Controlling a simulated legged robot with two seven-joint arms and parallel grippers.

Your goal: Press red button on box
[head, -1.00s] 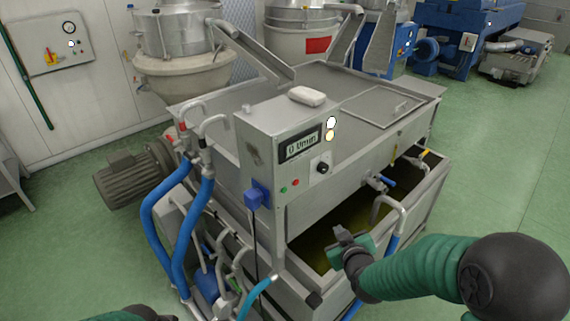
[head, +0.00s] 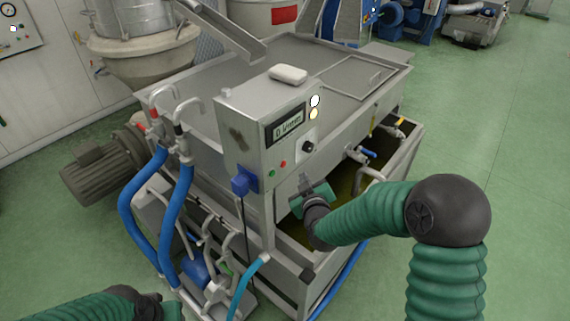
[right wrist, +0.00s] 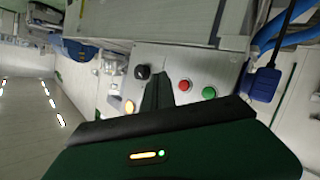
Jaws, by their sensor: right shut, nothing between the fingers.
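The grey control box (head: 240,148) stands at the front of the steel machine, with a display (head: 288,130) and a black knob (head: 308,147). The small red button (head: 284,163) sits low on its face, beside a green button (head: 271,172). In the right wrist view the red button (right wrist: 185,86) lies right of the fingers, with the green button (right wrist: 209,93) beyond it. My right gripper (head: 305,183) is shut and empty, below and right of the red button, apart from it in the head view. My left arm shows at the lower left; its fingers are not clearly visible.
A blue plug (head: 244,182) with a cable hangs at the box's lower left. Blue hoses (head: 140,200) rise at the left. An open trough (head: 350,185) lies beneath the machine. Green floor is free at right.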

